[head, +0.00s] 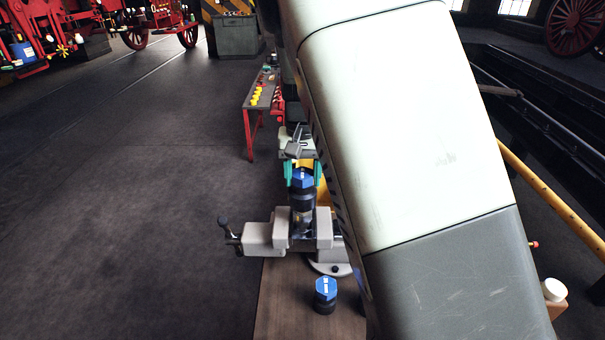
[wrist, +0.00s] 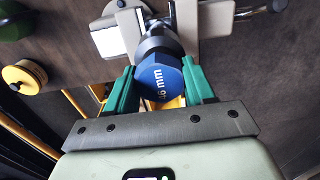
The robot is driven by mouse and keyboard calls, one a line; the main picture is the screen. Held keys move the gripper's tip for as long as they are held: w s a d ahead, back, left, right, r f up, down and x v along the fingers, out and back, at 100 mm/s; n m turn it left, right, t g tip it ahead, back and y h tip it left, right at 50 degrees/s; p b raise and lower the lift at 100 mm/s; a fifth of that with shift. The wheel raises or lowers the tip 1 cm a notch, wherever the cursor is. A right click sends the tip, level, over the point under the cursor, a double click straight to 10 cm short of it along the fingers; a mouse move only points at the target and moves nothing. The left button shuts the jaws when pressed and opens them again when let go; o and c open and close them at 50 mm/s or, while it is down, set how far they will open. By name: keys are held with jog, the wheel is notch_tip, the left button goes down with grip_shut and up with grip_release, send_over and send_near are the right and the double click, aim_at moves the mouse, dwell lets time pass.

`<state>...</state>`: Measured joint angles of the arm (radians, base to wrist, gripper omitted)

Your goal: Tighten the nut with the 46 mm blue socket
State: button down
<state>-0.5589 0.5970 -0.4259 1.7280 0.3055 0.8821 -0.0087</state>
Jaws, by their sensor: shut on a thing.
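My gripper (head: 303,172) has its teal fingers shut on the blue-topped socket (head: 302,182), which is upright with a dark lower body. In the wrist view my gripper (wrist: 160,86) has one finger on each side of the socket (wrist: 158,76), and its blue hex top reads "6 mm", with the first digit unclear. The socket is over the jaws of a grey vise (head: 265,237), in line with a part clamped there. The nut is hidden, and I cannot tell whether the socket is seated on it.
A second blue-topped socket (head: 326,291) stands on the wooden bench (head: 281,305) in front of the vise. In the wrist view, a yellow-topped object (wrist: 25,76) and a green one (wrist: 13,24) lie to the left. A red-legged table (head: 254,105) stands farther back.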

aim_at(302, 189)
jog(key=shift+f, duration=2)
dwell(0.4)
jog(key=c, duration=1)
grip_release()
grip_shut()
jog(key=m, duration=0.4)
jog(key=shift+m, duration=2.1)
